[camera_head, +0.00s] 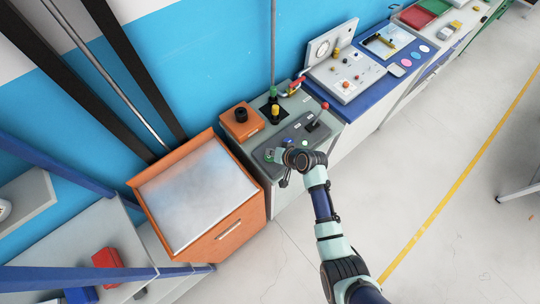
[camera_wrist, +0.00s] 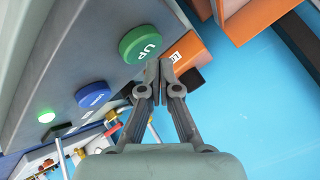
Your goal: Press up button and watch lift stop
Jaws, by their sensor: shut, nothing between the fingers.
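A round green button marked UP (camera_wrist: 141,43) sits on a grey panel in the wrist view. A blue button (camera_wrist: 93,95) is beside it on the same panel, its lettering too small to read. My gripper (camera_wrist: 158,76) is shut and empty, with its fingertips close to the lower right edge of the UP button; I cannot tell whether they touch it. In the head view my gripper (camera_head: 284,181) is at the front of the grey control bench (camera_head: 250,150). An orange-framed unit with a pale top (camera_head: 195,195) stands left of it; I cannot tell whether this is the lift.
A lit green lamp (camera_wrist: 46,116) is beyond the blue button. A red-knobbed lever (camera_head: 324,107) and an orange box with a black knob (camera_head: 241,121) rise from the bench. More benches run to the upper right. The floor (camera_head: 430,190) at right is open.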

